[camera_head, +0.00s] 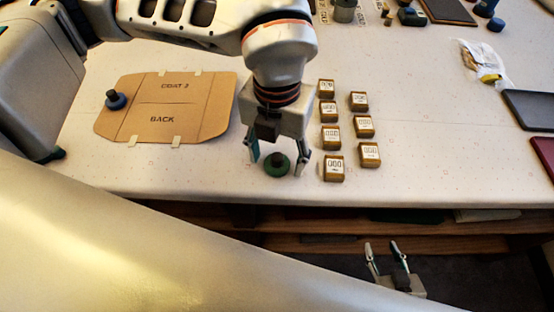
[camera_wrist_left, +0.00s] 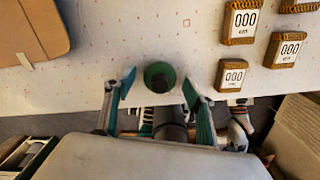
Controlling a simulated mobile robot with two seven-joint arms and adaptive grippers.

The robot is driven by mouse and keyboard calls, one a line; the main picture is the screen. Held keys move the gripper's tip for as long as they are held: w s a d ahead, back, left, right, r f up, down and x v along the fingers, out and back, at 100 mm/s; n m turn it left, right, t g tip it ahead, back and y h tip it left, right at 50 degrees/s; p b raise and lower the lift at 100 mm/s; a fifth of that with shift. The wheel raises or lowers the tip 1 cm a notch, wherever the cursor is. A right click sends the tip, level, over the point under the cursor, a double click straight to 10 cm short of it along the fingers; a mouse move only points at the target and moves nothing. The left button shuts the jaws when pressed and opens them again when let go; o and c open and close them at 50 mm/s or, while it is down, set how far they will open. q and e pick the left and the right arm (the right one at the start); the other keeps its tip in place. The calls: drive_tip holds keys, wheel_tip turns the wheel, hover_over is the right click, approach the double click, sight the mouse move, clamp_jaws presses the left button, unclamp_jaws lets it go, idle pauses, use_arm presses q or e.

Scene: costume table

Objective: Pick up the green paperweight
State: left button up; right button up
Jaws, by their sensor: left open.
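The green paperweight (camera_head: 277,164), a round base with a dark knob, stands near the table's front edge. My left gripper (camera_head: 279,170) is open above it, with one finger on each side of the paperweight. In the left wrist view the paperweight (camera_wrist_left: 160,76) lies between and just beyond the open fingertips (camera_wrist_left: 158,92). I see a gap on both sides and cannot tell its height relative to the fingertips. My right gripper (camera_head: 385,250) is low in front of the table, below its edge, with its fingers apart and nothing between them.
Several small wooden blocks with number labels (camera_head: 334,168) stand close to the right of my left gripper. A brown cardboard pattern (camera_head: 185,118) lies to the left, with a blue paperweight (camera_head: 116,100) on it. The table's front edge (camera_head: 330,200) is near.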

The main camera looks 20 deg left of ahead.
use_arm(q)
drive_tip(key=c, duration=1.4)
